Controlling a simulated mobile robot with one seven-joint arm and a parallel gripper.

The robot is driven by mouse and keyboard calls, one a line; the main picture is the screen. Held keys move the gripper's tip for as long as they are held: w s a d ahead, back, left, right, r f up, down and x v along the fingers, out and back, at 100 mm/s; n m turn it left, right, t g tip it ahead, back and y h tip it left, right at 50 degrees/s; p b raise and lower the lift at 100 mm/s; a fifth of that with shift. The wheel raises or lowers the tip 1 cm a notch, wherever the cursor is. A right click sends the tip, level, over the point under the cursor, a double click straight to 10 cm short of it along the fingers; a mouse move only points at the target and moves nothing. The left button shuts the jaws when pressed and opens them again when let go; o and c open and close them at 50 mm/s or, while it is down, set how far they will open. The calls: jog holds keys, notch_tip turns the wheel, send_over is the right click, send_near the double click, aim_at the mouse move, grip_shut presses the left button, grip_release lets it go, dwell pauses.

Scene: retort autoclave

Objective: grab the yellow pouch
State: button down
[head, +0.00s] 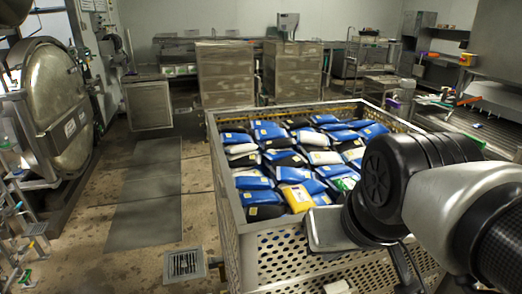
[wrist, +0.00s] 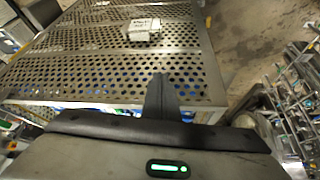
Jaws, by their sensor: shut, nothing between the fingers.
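The yellow pouch (head: 297,198) lies near the front of a perforated metal basket (head: 240,245), on top of blue, black and white pouches. It is not visible in the wrist view. My gripper (wrist: 160,85) is shut and empty, its dark fingers together. In the wrist view it is in front of the basket's perforated wall (wrist: 80,40), apart from the yellow pouch. In the head view my arm comes in from the right over the basket's front right corner, and the fingertips are not clearly seen.
A white label plate (wrist: 143,30) is on the basket wall. A round autoclave door (head: 60,110) stands at the left. A floor drain (head: 185,265) lies left of the basket. Metal carts (head: 225,75) stand behind. The floor left of the basket is mostly clear.

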dwell(0.3)
jog(key=c, duration=2.3)
grip_release()
jog(key=o, duration=1.5)
jog(key=w+r+g+b, duration=0.1)
jog(key=w+r+g, duration=0.1)
jog(key=w+r, duration=0.5)
jog(key=shift+w+a+r+n, duration=0.15)
jog(key=shift+w+a+n, duration=0.1)
jog(key=shift+w+n, duration=0.2)
notch_tip(320, 180, up, 4)
jog(key=n+g+b, duration=0.1)
jog(key=g+b, duration=0.1)
jog(key=g, duration=0.2)
send_over(300, 195)
jog(key=f, duration=0.7)
jog(key=f+b, duration=0.1)
jog(key=f, duration=0.3)
jog(key=shift+s+a, duration=0.15)
jog(key=shift+s, duration=0.25)
jog(key=shift+w+f, duration=0.2)
jog(key=shift+f, duration=1.25)
jog(key=shift+w+f, duration=0.15)
jog(key=shift+f, duration=1.3)
